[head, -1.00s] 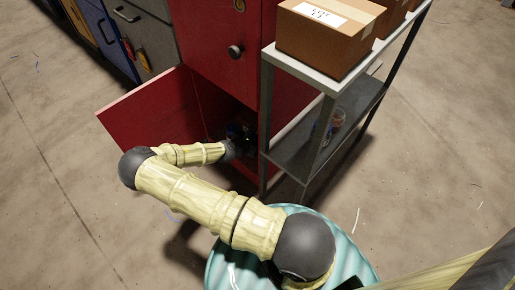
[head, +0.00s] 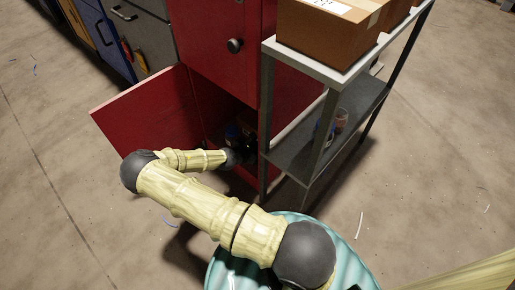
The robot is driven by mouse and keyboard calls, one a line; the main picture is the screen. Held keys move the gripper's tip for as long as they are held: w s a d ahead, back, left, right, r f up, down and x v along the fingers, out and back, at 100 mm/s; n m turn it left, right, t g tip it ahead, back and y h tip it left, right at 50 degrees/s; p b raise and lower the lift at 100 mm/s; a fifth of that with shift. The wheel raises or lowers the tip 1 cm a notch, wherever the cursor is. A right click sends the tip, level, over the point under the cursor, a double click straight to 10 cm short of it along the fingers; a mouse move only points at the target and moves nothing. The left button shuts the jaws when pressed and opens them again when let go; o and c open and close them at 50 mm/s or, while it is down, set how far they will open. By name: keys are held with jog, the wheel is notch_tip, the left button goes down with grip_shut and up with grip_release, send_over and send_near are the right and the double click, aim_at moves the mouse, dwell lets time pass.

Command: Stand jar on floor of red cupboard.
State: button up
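The red cupboard (head: 228,62) has its lower door (head: 148,112) swung open to the left, and its lower compartment is dark inside. My arm reaches into this opening. My gripper (head: 246,146) is at the opening, dark against shadow, and I cannot make out its fingers. A small object with a blue top (head: 233,132), possibly the jar, shows beside my gripper inside the compartment. I cannot tell whether it is held, or whether it touches the cupboard floor, which is mostly hidden by my arm and shadow.
A grey metal shelf unit (head: 312,60) stands close against the cupboard's right, its post near my gripper. Cardboard boxes (head: 330,30) are on top; small containers (head: 340,118) stand on its lower shelf. Grey and blue cabinets (head: 150,45) stand left. The concrete floor is mostly open.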

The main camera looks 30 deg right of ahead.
jog(key=o, duration=1)
jog(key=shift+f, duration=0.1)
jog(key=shift+a+r, duration=0.15)
jog(key=shift+r, duration=0.1)
jog(key=shift+p+v, duration=3.45)
jog(key=shift+v, duration=2.35)
